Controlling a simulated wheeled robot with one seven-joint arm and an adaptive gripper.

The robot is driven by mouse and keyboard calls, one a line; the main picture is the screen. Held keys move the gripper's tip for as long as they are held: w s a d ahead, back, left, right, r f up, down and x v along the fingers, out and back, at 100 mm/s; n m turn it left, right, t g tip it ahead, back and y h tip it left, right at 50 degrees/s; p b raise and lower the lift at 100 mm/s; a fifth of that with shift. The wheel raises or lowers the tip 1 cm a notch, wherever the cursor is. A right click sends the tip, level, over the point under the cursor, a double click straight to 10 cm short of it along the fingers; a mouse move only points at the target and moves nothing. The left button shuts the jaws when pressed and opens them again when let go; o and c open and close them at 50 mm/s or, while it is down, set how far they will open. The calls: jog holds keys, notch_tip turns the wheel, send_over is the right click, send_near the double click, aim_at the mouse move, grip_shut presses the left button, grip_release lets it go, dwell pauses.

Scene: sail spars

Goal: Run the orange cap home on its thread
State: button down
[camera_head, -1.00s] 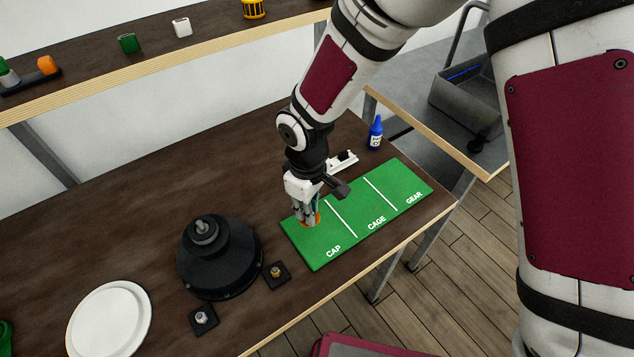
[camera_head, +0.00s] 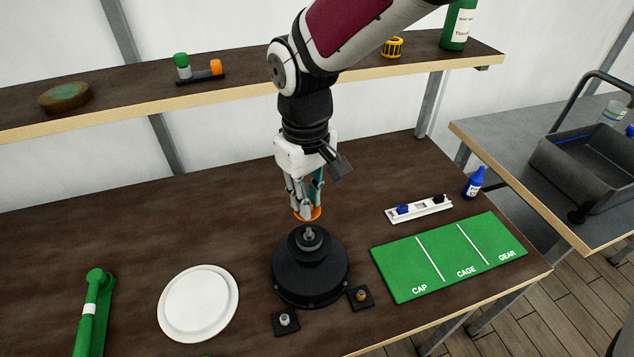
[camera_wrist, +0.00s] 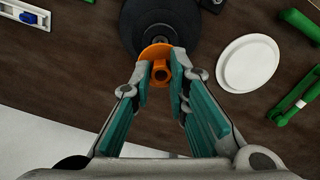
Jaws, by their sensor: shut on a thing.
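The orange cap (camera_head: 308,213) is held between the fingertips of my gripper (camera_head: 305,204), just above the black stepped base in the head view. In the wrist view the cap (camera_wrist: 160,72) shows as an orange disc with a raised hollow hub, between the teal finger pads. The black base (camera_head: 310,278) stands on the bench with a grey threaded stud (camera_head: 310,236) upright at its top. The cap is apart from the stud, slightly above and behind it. In the wrist view the cap covers part of the base (camera_wrist: 133,25).
A green mat (camera_head: 408,285) marked CAP, CAGE and GEAR lies bare at right. A white plate (camera_head: 198,302) and green tool (camera_head: 92,315) lie left. Two small black squares with studs (camera_head: 286,320) (camera_head: 361,297) sit before the base. A shelf (camera_head: 130,90) runs behind.

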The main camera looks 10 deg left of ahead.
aim_at(309, 229)
jog(key=shift+f+b, duration=0.5)
jog(key=shift+f, duration=1.8)
jog(key=shift+d+f, duration=0.1)
jog(key=shift+f, duration=0.25)
jog(key=shift+f, duration=0.35)
jog(key=shift+f, duration=0.45)
